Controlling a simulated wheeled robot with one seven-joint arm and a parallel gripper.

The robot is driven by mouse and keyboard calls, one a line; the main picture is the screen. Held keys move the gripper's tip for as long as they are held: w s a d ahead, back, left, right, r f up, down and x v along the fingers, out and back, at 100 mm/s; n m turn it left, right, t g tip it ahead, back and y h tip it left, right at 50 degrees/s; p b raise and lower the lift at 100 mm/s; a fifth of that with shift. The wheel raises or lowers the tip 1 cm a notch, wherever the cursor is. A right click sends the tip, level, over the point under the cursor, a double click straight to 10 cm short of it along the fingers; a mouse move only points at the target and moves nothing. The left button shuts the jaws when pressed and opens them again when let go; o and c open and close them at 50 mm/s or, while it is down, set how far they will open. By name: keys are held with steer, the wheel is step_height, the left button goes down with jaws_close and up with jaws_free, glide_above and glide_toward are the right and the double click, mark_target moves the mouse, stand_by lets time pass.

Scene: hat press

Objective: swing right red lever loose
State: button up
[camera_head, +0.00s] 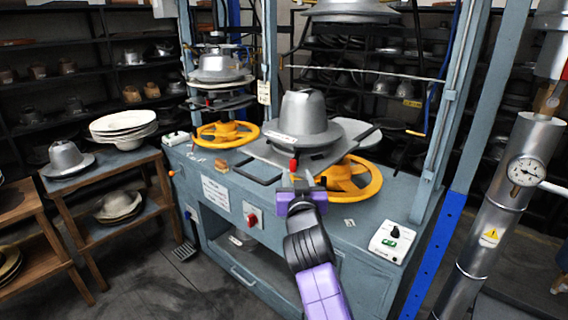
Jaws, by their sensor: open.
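A small red lever (293,166) sticks up at the front edge of the press plate, below the grey metal hat form (303,118). A second small red part (322,181) shows just to its right, close to the yellow handwheel. My purple gripper (300,185) is open, just below and in front of the red lever. It partly covers the area between the two red parts. I cannot tell whether its fingers touch either one.
A yellow handwheel (368,190) lies right of my gripper, and another yellow handwheel (227,133) is at the left station. A control box (391,242) sits at the bench's right front. Blue-grey posts (455,95) and a gauge pipe (512,190) stand at the right.

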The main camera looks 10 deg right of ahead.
mark_target(294, 165)
steer(key=shift+w+d+p, duration=0.2)
steer(key=shift+w, duration=1.05)
steer(key=shift+w+d+p, duration=0.15)
steer(key=shift+w+d, duration=0.05)
steer(key=shift+w, duration=1.05)
steer(key=shift+w+d+p, duration=0.2)
steer(key=shift+w, duration=1.05)
jaws_close()
